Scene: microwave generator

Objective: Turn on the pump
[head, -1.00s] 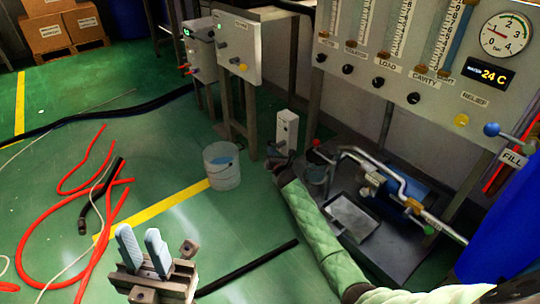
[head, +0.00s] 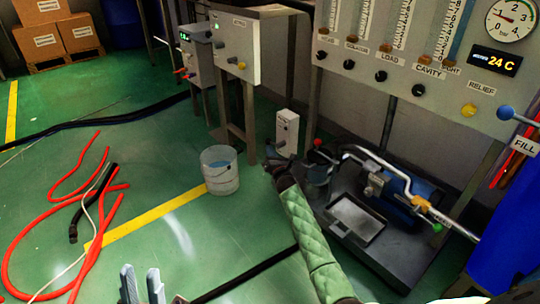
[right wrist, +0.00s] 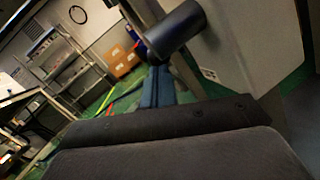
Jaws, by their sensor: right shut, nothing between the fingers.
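A white upright switch box (head: 288,128) stands at the foot of the panel, left of the pump. In the right wrist view its pale face (right wrist: 255,50) fills the right side, with a thick dark cylindrical knob or lever (right wrist: 175,33) sticking out. The blue pump (head: 398,192) with silver pipes sits on a dark base plate. My right gripper (head: 273,154) is shut and empty, low beside the box. Its fingers in the right wrist view (right wrist: 157,85) lie just below the knob; contact cannot be told. My left gripper (head: 141,284) is open and empty at the bottom edge.
A bucket of water (head: 220,170) stands left of the right gripper. The gauge panel (head: 395,62) is above the pump, and a control box (head: 236,48) is on a stand behind. Red hoses (head: 100,215) lie on the green floor at left.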

